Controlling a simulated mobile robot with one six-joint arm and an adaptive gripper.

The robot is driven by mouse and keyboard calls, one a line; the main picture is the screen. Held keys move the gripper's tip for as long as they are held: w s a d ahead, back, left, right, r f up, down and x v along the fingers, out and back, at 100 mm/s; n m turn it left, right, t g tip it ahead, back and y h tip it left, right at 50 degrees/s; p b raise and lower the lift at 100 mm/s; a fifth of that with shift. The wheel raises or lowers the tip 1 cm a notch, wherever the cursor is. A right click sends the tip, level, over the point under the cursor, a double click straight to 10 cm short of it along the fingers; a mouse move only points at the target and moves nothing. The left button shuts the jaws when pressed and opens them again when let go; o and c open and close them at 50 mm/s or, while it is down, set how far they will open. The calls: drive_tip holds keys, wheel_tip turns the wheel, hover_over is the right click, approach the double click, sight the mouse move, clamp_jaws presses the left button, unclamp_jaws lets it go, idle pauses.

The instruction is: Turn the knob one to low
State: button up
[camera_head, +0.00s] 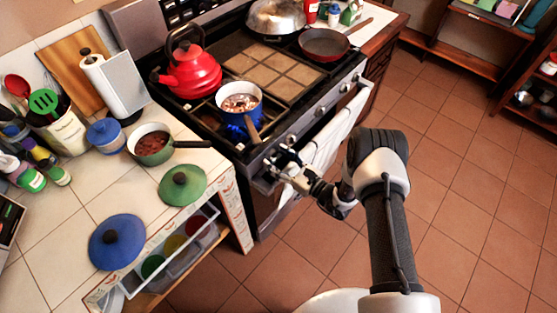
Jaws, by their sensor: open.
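The stove (270,75) stands in the middle, with its row of control knobs (319,112) along the sloped front panel. No labels on the knobs can be read, so I cannot tell which is knob one. My gripper (274,163) is open at the near left end of the front panel, beside the towel. It hides the panel there, and I cannot tell whether it touches a knob. A blue pot (240,103) with food in it sits on the near burner. A blue flame glow shows under it.
A red kettle (190,72) and a pan (324,43) stand on the stove. A white towel (325,140) hangs along the oven front. The tiled counter at left holds a green pot (153,146) and lids. The floor at right is clear.

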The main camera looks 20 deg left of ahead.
drive_tip(key=shift+c, duration=0.6)
drive_tip(key=c, duration=0.9)
drive_tip(key=shift+c, duration=0.2)
drive_tip(key=shift+n, duration=0.3)
drive_tip(key=n+b, duration=0.2)
drive_tip(key=n, duration=0.2)
drive_tip(key=n+b, duration=0.1)
drive_tip(key=n, duration=0.1)
drive_tip(key=n+b, duration=0.1)
drive_tip(key=n, duration=0.2)
drive_tip(key=shift+s+f, duration=0.15)
drive_tip(key=n+b, duration=0.2)
drive_tip(key=n, duration=0.3)
drive_tip(key=shift+f, duration=0.1)
drive_tip(key=shift+n+b, duration=0.75)
drive_tip(key=shift+n, duration=0.85)
